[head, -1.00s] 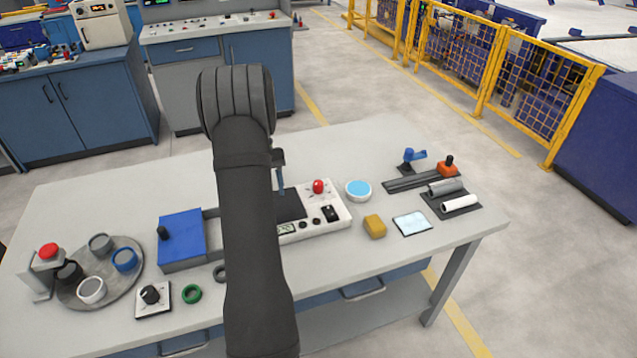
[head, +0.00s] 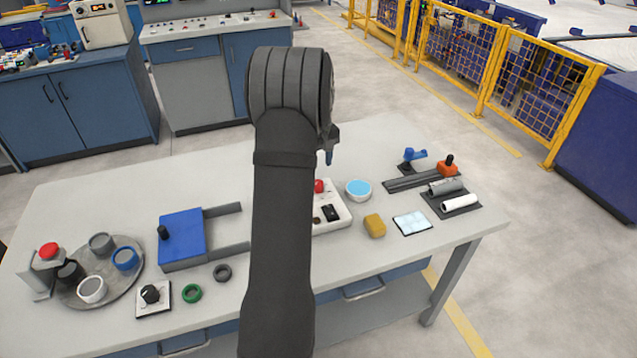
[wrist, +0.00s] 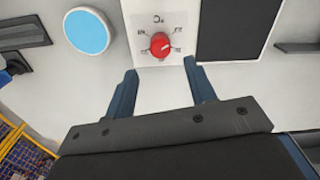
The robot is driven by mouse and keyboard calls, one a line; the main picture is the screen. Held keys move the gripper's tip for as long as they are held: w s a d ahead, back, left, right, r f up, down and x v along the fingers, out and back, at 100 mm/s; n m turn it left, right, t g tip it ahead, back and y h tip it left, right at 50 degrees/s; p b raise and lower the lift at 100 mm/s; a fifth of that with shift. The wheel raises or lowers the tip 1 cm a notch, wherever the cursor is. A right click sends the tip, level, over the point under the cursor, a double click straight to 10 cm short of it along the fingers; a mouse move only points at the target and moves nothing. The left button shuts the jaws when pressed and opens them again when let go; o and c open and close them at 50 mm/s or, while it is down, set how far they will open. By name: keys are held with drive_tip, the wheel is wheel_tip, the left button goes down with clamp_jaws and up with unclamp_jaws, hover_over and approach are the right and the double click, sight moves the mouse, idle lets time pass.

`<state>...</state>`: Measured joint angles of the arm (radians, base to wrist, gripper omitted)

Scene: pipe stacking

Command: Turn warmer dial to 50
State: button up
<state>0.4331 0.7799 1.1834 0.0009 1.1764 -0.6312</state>
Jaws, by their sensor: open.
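The warmer is a white panel unit (head: 338,217) on the table, partly hidden behind my arm in the head view. Its red dial (head: 319,186) shows just right of my arm. In the wrist view the red dial (wrist: 160,45) sits on the white panel with a °C mark above it and small numbers around it, too small to read surely. My gripper (wrist: 158,72) is open and empty, its two blue fingers apart, with the dial beyond the gap between the fingertips. In the head view only a bit of the gripper (head: 328,157) shows.
A light-blue round dish (head: 358,190) stands close beside the warmer, and a yellow sponge-like block (head: 374,226) is in front of it. A dark plate (wrist: 239,28) lies on the warmer beside the dial. A blue box (head: 183,237) stands left of my arm.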

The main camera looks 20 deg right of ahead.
wheel_tip(320, 180, down, 8)
drive_tip(key=shift+f, duration=0.2)
drive_tip(key=c, duration=1)
